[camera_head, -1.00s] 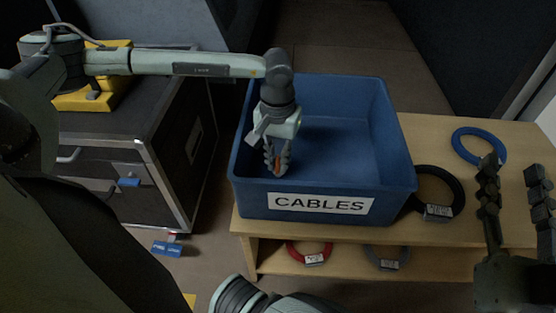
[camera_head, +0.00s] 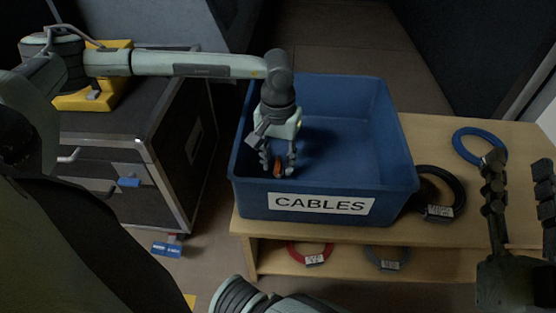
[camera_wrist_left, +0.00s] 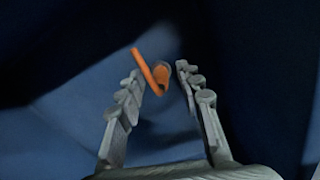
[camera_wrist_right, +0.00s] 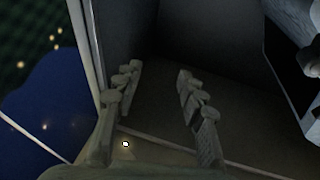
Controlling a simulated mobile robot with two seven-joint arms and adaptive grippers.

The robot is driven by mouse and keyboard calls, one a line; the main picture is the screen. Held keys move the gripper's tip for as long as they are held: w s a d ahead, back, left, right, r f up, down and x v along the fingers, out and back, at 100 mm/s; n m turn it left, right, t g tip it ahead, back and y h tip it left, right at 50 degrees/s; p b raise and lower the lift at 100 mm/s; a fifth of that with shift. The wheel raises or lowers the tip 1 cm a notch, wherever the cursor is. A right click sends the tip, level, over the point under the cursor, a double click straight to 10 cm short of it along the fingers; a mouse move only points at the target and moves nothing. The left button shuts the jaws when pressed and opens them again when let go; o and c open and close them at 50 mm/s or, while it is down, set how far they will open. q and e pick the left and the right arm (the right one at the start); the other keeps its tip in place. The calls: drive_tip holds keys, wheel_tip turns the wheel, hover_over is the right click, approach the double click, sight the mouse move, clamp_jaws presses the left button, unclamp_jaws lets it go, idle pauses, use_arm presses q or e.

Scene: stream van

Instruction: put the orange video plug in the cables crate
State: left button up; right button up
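The orange video plug (camera_head: 278,169) is inside the blue cables crate (camera_head: 322,204), near its front left corner. It also shows in the left wrist view (camera_wrist_left: 153,72), just past and between the fingertips. My left gripper (camera_head: 278,164) points down into the crate, its fingers spread on either side of the plug with a gap to it. Whether the plug touches the crate floor is hard to tell. My right gripper (camera_head: 518,166) is open and empty, over the right side of the wooden table; its spread fingers show in the right wrist view (camera_wrist_right: 158,82).
The crate stands on a wooden table (camera_head: 520,142). A black cable coil (camera_head: 449,181) lies beside the crate and a blue coil (camera_head: 459,149) lies farther right. A red coil (camera_head: 309,258) and a grey coil (camera_head: 386,264) lie on the shelf below. A black case (camera_head: 130,140) stands left.

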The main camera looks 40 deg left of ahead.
sight(278, 158)
use_arm(q)
drive_tip(key=shift+r, duration=0.2)
wheel_tip(278, 158, up, 11)
drive_tip(key=shift+f+p, duration=0.1)
drive_tip(key=shift+p, duration=0.65)
drive_tip(key=shift+r, duration=0.6)
use_arm(e)
wheel_tip(278, 158, down, 7)
drive_tip(key=w+d+g+h, duration=0.1)
drive_tip(key=d+g+h, duration=0.1)
drive_tip(key=g, duration=0.1)
drive_tip(key=shift+w+d+f+g, duration=0.15)
drive_tip(key=shift+w+d+g, duration=0.05)
drive_tip(key=shift+g, duration=0.1)
